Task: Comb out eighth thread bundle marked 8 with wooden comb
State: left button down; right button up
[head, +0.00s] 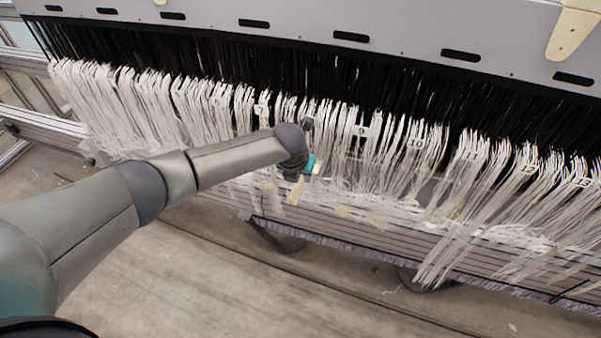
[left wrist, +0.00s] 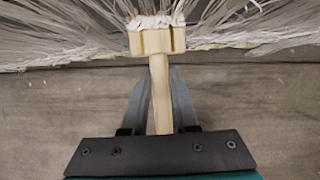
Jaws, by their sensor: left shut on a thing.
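My left gripper (left wrist: 158,105) is shut on the handle of the wooden comb (left wrist: 160,75) in the left wrist view. The comb's head touches white threads (left wrist: 155,20), and some strands lie over its teeth. In the head view my left arm reaches to the thread row near the middle, where the comb (head: 295,190) shows as a small pale piece below the gripper (head: 300,172). White bundles hang on both sides, with tags such as 7 (head: 260,110) and 9 (head: 361,131). The 8 tag is not readable; my wrist covers part of that spot. My right gripper is not in view.
A grey loom beam (head: 400,50) with dark slots runs across the top, with black threads below it. More white bundles (head: 480,180) hang at the right. A slatted lower part (head: 400,250) lies beneath the threads. The floor (head: 250,290) in front is mostly clear.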

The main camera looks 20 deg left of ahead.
pick_arm(q)
notch_tip(320, 180, down, 11)
jog(key=b, duration=0.8)
jog(key=shift+w+b, duration=0.35)
jog(key=shift+b, duration=0.05)
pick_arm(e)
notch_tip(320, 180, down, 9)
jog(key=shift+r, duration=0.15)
